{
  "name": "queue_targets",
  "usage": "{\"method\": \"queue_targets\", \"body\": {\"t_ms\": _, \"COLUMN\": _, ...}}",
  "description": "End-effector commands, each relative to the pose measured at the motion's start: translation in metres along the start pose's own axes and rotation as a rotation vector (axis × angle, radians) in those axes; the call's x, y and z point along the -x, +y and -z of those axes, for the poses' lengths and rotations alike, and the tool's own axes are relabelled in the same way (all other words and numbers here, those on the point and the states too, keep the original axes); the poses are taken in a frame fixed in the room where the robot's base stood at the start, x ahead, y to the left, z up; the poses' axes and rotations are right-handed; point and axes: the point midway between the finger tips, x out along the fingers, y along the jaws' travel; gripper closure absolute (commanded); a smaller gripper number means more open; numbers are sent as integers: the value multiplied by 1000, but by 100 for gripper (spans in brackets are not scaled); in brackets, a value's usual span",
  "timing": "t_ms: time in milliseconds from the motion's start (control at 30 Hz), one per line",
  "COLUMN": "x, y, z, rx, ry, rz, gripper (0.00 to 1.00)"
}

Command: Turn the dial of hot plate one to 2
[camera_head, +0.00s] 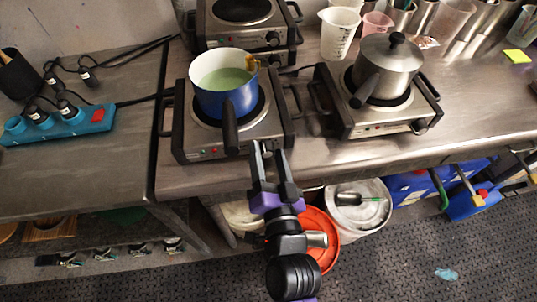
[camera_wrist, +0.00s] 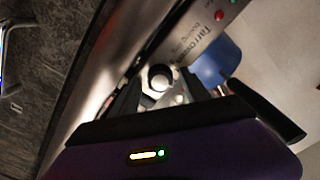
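A hot plate (camera_head: 190,150) stands at the front left of the bench with a blue pot (camera_head: 228,105) of pale green liquid on it. No number shows on it. My gripper (camera_head: 268,151) is at the right end of its front panel, fingers spread with a gap between them. In the wrist view, a round dial (camera_wrist: 160,77) with a pale face sits between the fingertips of my gripper (camera_wrist: 160,90). Whether the fingers touch it is unclear. The dial's setting is not readable. The panel (camera_wrist: 205,30) shows lettering and a red light.
A second hot plate (camera_head: 385,130) with a steel pot (camera_head: 388,70) stands to the right, and a third hot plate (camera_head: 205,35) stands behind. The blue pot's black handle (camera_head: 230,130) points forward close to my gripper. Buckets (camera_head: 355,215) stand below the bench.

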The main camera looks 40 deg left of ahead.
Motion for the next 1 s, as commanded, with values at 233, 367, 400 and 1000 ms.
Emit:
{"method": "queue_targets", "body": {"t_ms": 233, "x": 9, "y": 2, "z": -2, "rx": -2, "ry": -1, "rz": -1, "gripper": 45}}
{"method": "queue_targets", "body": {"t_ms": 367, "x": 27, "y": 2, "z": -4, "rx": -3, "ry": 0, "rz": 0, "gripper": 45}}
{"method": "queue_targets", "body": {"t_ms": 400, "x": 34, "y": 2, "z": -4, "rx": -2, "ry": -1, "rz": 0, "gripper": 45}}
{"method": "queue_targets", "body": {"t_ms": 1000, "x": 78, "y": 0, "z": 0, "rx": 1, "ry": 0, "rz": 0, "gripper": 45}}
